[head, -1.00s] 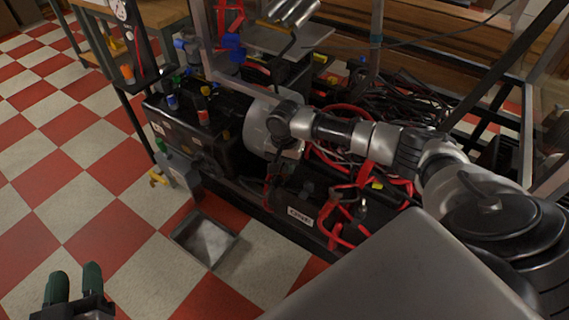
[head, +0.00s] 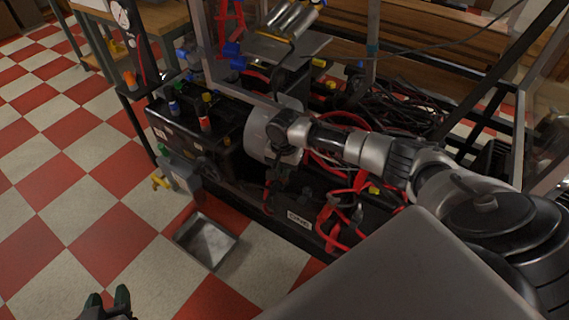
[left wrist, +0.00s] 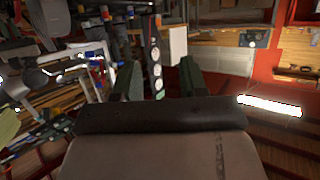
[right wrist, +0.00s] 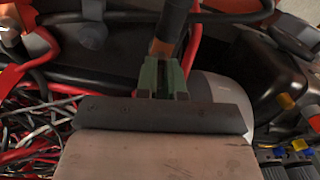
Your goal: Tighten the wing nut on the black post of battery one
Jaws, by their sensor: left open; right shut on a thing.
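Battery one (head: 298,219), a dark case with a white label reading ONE, sits low in the metal frame in the head view. My right gripper (right wrist: 163,78) is down at it, mostly dark and blurred in the head view. In the right wrist view its green fingertips are shut together on a small thing, apparently the wing nut, which they hide. A dark cable with an orange-brown end (right wrist: 162,47) runs away just beyond the tips. The black post is hidden. My left gripper (head: 108,302) is open and empty over the floor at the lower left.
Red cables (head: 345,205) lie right of my right gripper, and tangled black cables (head: 400,105) lie behind. A dark box with coloured caps (head: 195,125) stands to the left. A shallow metal tray (head: 180,235) lies on the checkered floor.

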